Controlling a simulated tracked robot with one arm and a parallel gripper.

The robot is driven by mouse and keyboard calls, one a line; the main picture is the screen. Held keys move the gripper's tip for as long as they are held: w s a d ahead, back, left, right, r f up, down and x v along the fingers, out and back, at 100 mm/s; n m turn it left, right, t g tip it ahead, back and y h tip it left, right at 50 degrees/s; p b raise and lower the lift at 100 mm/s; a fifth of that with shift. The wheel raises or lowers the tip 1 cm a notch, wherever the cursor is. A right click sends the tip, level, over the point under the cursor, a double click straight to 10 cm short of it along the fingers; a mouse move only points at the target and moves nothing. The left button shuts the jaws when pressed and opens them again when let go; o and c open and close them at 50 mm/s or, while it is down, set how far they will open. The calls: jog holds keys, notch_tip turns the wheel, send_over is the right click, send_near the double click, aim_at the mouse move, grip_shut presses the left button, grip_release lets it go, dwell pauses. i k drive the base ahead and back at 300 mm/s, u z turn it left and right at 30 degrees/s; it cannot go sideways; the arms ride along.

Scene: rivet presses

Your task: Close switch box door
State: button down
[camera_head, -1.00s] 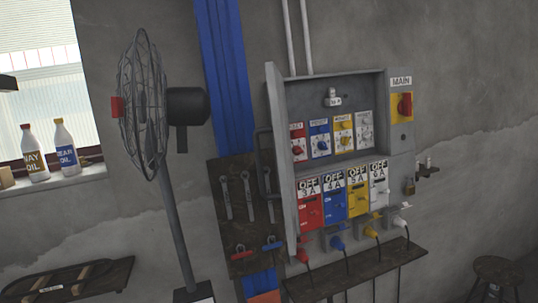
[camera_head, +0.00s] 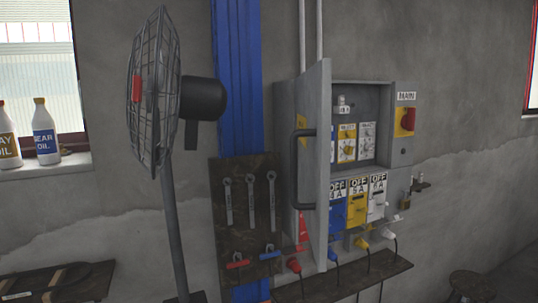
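The grey switch box (camera_head: 400,150) is mounted on the wall right of centre, with a red MAIN switch (camera_head: 405,120) on its right side. Its door (camera_head: 316,170) stands part open, angled out from the box. I see its outer face, with a yellow sign and a dark bar handle (camera_head: 296,180). The door hides the left part of the box. Yellow and white switches (camera_head: 357,203) show to the right of the door, and part of a blue one (camera_head: 337,215) beside its edge. My gripper is not in view, so nothing shows it touching the door.
A fan (camera_head: 155,95) on a pole stands left of the box. A board with wrenches (camera_head: 250,190) hangs between them. A shelf (camera_head: 350,275) and plugs with cables lie below the box. A stool (camera_head: 472,285) stands at lower right.

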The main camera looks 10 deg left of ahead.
aim_at(310, 140)
jog(key=u, duration=0.1)
jog(key=i, duration=1)
jog(key=z, duration=0.55)
jog(key=k, duration=1.15)
jog(key=u, duration=0.35)
jog(key=i, duration=1.05)
jog(key=z, duration=0.1)
